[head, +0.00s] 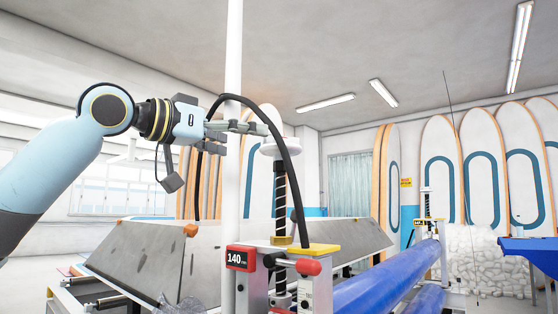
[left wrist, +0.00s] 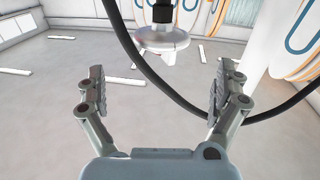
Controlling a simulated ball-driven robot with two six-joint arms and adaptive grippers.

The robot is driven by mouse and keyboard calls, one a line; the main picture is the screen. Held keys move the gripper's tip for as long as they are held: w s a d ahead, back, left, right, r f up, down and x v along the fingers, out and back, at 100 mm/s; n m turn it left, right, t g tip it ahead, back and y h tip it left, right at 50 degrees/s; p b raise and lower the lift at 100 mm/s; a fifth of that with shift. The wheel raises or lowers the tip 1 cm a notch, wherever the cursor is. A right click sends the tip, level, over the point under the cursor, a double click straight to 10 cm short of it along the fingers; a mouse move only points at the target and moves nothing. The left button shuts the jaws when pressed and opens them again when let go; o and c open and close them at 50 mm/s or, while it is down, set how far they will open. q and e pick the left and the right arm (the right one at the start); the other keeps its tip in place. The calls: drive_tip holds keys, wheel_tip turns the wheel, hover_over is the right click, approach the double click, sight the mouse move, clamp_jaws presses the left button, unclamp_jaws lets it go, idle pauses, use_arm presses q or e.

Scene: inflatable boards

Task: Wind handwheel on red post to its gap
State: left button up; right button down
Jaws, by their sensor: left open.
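The handwheel (head: 283,147) is a pale disc on top of a black threaded spindle (head: 280,195), which runs down through a brass nut on a post with a red end cap (head: 308,267) and a red "140" display (head: 240,258). My left gripper (head: 250,130) is open and empty, at the upper left of the handwheel. In the left wrist view, the handwheel (left wrist: 163,40) shows beyond the spread fingers (left wrist: 160,95), near the top centre and apart from both. I cannot make out the gap mark. My right gripper is out of view.
A black hose (head: 290,165) arches close by the gripper and crosses in front of the handwheel's side. A white pole (head: 232,60) stands just left of it. Blue rolls (head: 385,285) lie at the lower right. Tall boards (head: 481,165) line the back wall.

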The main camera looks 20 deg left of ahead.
sight(280, 150)
use_arm(q)
drive_tip(key=shift+w+d+f+p, duration=0.1)
drive_tip(key=shift+w+f+p, duration=0.1)
drive_tip(key=shift+w+p, duration=0.3)
drive_tip(key=p+x, duration=0.2)
drive_tip(key=x, duration=0.7)
drive_tip(key=shift+w+p, duration=0.1)
drive_tip(key=shift+p, duration=0.2)
drive_tip(key=shift+w+d, duration=0.15)
drive_tip(key=shift+w, duration=0.25)
